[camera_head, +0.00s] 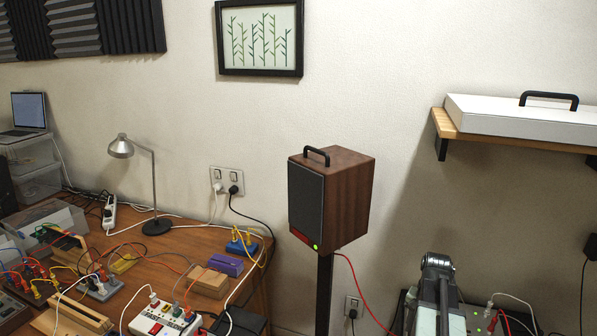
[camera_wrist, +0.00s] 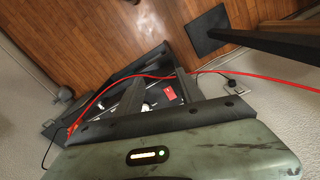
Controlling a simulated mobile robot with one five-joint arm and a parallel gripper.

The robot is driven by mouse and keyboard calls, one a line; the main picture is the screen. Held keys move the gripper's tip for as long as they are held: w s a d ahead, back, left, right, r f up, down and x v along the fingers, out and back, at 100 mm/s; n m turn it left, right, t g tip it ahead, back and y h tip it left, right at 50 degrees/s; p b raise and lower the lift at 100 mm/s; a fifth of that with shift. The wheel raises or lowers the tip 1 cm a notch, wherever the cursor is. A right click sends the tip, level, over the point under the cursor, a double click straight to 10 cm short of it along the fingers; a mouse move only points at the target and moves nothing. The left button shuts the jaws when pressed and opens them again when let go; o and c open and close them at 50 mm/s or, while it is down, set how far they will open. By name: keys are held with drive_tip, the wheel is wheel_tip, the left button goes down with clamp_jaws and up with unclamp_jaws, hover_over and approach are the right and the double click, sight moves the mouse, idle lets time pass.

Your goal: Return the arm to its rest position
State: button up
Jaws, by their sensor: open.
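My arm (camera_head: 437,288) shows at the lower right of the head view, with a grey joint at its top and a pale green-grey link below. Its lower part is cut off by the frame edge. In the wrist view, my gripper (camera_wrist: 158,76) has two dark fingers standing apart above a black rail on a scuffed green housing. It is open, and I see nothing held between the fingers. The gripper's fingers cannot be made out in the head view.
A wooden speaker (camera_head: 345,200) on a black stand is left of my arm. A wall shelf (camera_head: 500,139) bears a white case above right. A red cable (camera_wrist: 240,76) crosses the wrist view near the fingers. A cluttered workbench (camera_head: 190,240) stands left. Bare wood floor (camera_wrist: 120,40) shows.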

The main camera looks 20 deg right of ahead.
drive_tip(key=w+a+r+n+p, duration=0.15)
drive_tip(key=w+a, duration=0.25)
drive_tip(key=a, duration=0.6)
drive_tip(key=w+a+r+n+p, duration=0.1)
drive_tip(key=w+a+n, duration=0.25)
drive_tip(key=a, duration=0.55)
drive_tip(key=a+r+n+p, duration=0.1)
drive_tip(key=a+n, duration=0.5)
drive_tip(key=a, duration=1.2)
drive_tip(key=shift+s+r, duration=0.15)
drive_tip(key=shift+r, duration=0.25)
drive_tip(key=shift+a, duration=0.1)
